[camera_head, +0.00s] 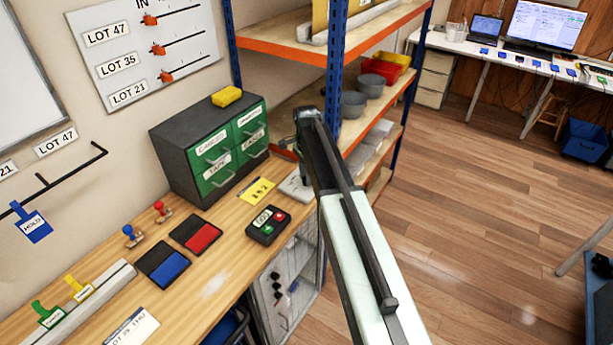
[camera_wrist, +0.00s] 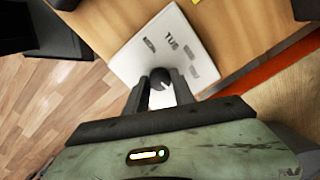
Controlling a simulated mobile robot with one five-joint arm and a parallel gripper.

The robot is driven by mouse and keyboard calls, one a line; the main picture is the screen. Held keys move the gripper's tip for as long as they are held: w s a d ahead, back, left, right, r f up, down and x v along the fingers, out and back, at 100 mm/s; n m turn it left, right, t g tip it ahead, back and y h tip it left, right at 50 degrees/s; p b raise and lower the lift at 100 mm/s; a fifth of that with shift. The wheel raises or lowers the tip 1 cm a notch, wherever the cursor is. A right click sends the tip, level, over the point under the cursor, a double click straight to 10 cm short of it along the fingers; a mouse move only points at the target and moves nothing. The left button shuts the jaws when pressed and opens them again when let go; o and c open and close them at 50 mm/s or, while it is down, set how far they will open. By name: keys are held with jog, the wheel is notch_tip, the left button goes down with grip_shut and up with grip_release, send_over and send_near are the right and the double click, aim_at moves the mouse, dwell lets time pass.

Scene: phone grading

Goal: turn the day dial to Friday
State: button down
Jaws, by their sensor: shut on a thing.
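The day dial's pale plate (camera_wrist: 190,60) lies on the bench top in the wrist view. Its black knob (camera_wrist: 160,79) is between my gripper's fingertips (camera_wrist: 160,90), and the jaws are shut on it. A label reading "TUE" shows on the plate, with other labels too blurred to read. I cannot tell which day the knob points to. In the head view my arm reaches down over the right end of the bench and hides most of the dial; part of its plate (camera_head: 296,186) shows left of my gripper (camera_head: 298,158).
A dark cabinet with green drawers (camera_head: 225,155) stands behind the dial, with a yellow sponge on top. A black button box (camera_head: 268,225) and a yellow card (camera_head: 257,191) lie close by. Blue-and-orange shelving (camera_head: 335,70) rises just behind. Open wooden floor lies to the right.

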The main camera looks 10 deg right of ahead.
jog(key=c, duration=1.1)
grip_release()
jog(key=shift+o, duration=0.2)
notch_tip(320, 180, up, 8)
jog(key=p, duration=0.8)
jog(key=shift+f, duration=0.2)
